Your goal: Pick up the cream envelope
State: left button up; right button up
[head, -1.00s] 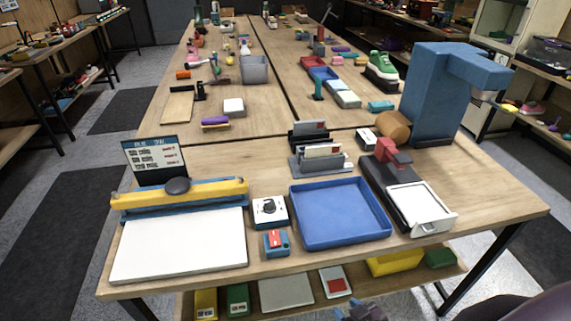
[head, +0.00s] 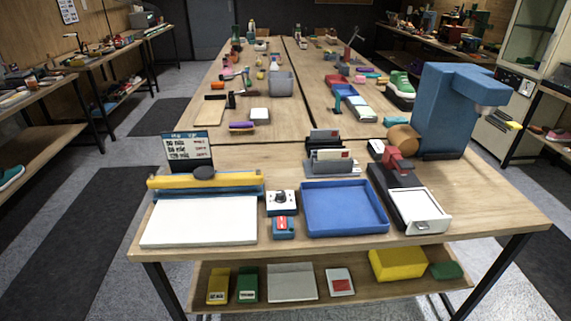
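A grey letter holder (head: 333,168) stands on the near table behind the blue tray. A pale, cream-looking envelope (head: 328,155) with a red mark stands upright in it. Another pale envelope (head: 322,134) with a red mark stands in a dark holder (head: 318,145) just behind. At this size I cannot tell for certain which of the two is the cream one. The lower parts of both are hidden by the holders. Neither of my grippers is in view.
The empty blue tray (head: 343,208) lies in front of the holder. A yellow-barred sealer (head: 206,183) is left, a dark device with a white plate (head: 413,211) right, and a tall blue machine (head: 446,110) behind it. Boxes sit on the lower shelf (head: 312,299).

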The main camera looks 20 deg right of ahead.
aim_at(330, 155)
jog(key=k+z, duration=0.1)
jog(key=z, duration=0.4)
jog(key=k+z, duration=0.1)
jog(key=z, duration=1.8)
jog(key=j+z, duration=0.25)
jog(key=k+j+z, duration=0.1)
jog(key=j+z, duration=0.15)
jog(key=k+j, duration=0.1)
jog(key=j, duration=0.65)
jog(key=k+j, duration=0.15)
jog(key=j, duration=0.2)
jog(key=k+j, duration=0.1)
jog(key=j, duration=0.3)
